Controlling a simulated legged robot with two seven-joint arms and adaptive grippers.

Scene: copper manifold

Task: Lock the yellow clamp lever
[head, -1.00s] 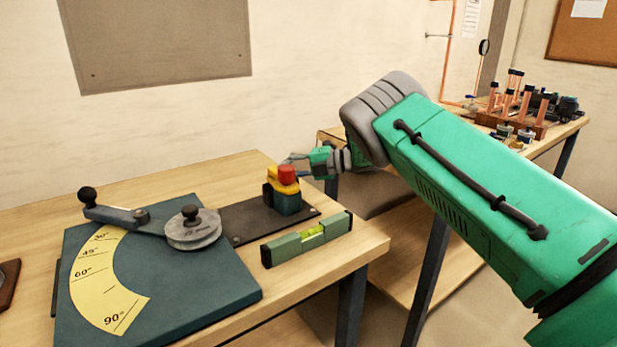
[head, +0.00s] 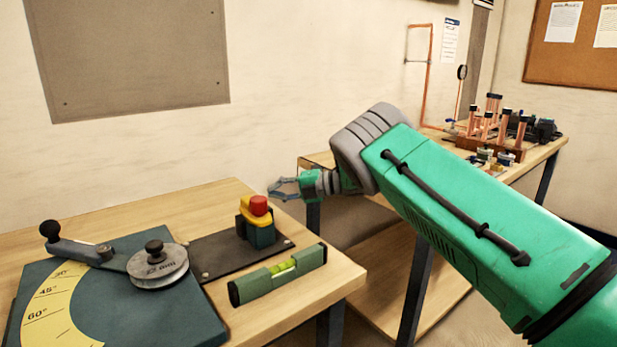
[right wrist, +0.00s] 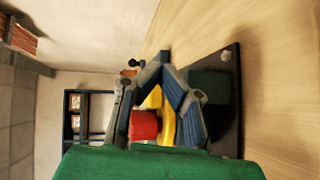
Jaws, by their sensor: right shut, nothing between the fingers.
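The yellow clamp lever (head: 255,217) shows as a yellow band under a red cap (head: 259,204), on top of a dark teal clamp block (head: 262,238) at the right end of a dark plate. Its exact angle is hard to tell. My right gripper (head: 273,188) is just up and right of the red cap, apart from it, with its fingers closed together and empty. In the right wrist view, the fingertips (right wrist: 160,60) meet in a point; the yellow lever (right wrist: 168,120) and red cap (right wrist: 144,125) show between and beyond the finger links. My left gripper is out of view.
A green spirit level (head: 278,275) lies in front of the clamp near the table edge. A bending jig with a grey wheel (head: 157,267) and yellow angle scale (head: 50,310) is at left. A second bench at right holds copper pipes (head: 487,125).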

